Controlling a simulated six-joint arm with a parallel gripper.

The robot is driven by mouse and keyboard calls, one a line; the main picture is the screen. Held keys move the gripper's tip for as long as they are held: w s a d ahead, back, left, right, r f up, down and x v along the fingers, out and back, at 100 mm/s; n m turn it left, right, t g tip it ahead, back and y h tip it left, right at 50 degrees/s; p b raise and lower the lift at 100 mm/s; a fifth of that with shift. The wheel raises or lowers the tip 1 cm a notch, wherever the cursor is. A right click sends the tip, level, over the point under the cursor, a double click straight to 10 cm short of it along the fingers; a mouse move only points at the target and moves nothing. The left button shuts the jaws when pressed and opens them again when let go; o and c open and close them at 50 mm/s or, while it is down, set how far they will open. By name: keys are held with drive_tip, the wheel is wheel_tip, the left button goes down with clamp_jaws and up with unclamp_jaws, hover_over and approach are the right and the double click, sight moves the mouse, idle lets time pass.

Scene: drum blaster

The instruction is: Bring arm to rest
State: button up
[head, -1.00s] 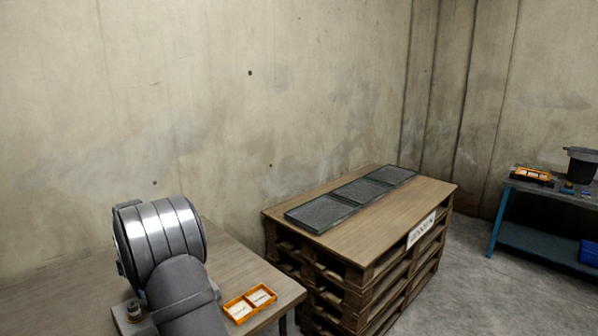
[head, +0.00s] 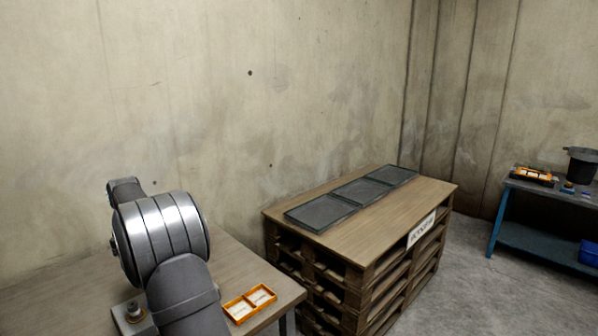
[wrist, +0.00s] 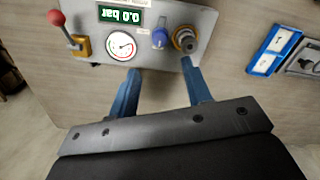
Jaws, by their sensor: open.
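My gripper (wrist: 161,78) shows in the wrist view with two blue fingers spread apart and nothing between them. Beyond the fingertips is a grey control panel (wrist: 203,20) with a display reading 0.0 bar, a round gauge (wrist: 121,46), a blue knob (wrist: 160,37), a brass fitting (wrist: 185,39) and a red-tipped lever (wrist: 61,25). I cannot tell whether the fingertips touch the panel. In the head view my arm stands at the left table (head: 235,258); its gripper is hidden there.
An orange two-part tray (head: 250,303) with pale cards lies on the left table, right of my arm. A pallet stack (head: 405,228) with a wooden top carries three dark mesh trays (head: 321,213). A blue bench (head: 545,195) with a black bucket (head: 581,163) stands far right.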

wheel_tip(320, 180, down, 11)
drive_tip(key=shift+r, duration=0.2)
drive_tip(key=m, duration=0.3)
drive_tip(key=shift+m, duration=0.3)
drive_tip(key=m, duration=0.4)
drive_tip(key=shift+r+m, duration=0.1)
drive_tip(key=shift+m, duration=0.2)
drive_tip(key=m, duration=0.3)
drive_tip(key=shift+m, duration=2.3)
